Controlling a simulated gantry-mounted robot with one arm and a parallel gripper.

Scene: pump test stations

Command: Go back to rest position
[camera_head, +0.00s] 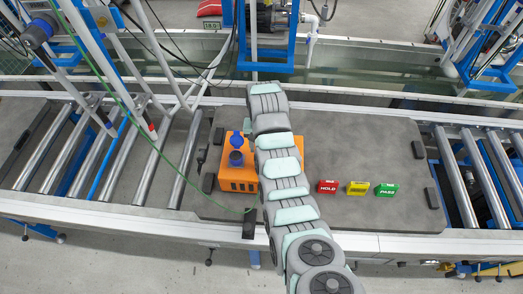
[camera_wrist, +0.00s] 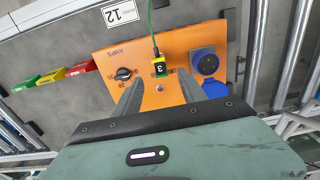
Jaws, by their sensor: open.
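My gripper (camera_wrist: 160,97) shows in the wrist view with its two fingers apart and nothing between them. It is over an orange panel box (camera_wrist: 195,82) with a black dial (camera_wrist: 124,73), a blue socket (camera_wrist: 207,62) and a yellow-and-black plug marked 3 (camera_wrist: 161,68) on a green cable. The fingertips are near the panel's face; I cannot tell if they touch it. In the head view my arm covers the right side of the orange box (camera_head: 238,184), and my gripper is hidden there.
Red HOLD (camera_head: 327,187), yellow (camera_head: 357,188) and green PASS (camera_head: 387,190) blocks stand on the grey plate (camera_head: 350,140). The green cable (camera_head: 125,100) runs to the upper left. Rollers (camera_head: 455,175) flank the plate. Slanted white poles (camera_head: 115,65) stand at the left.

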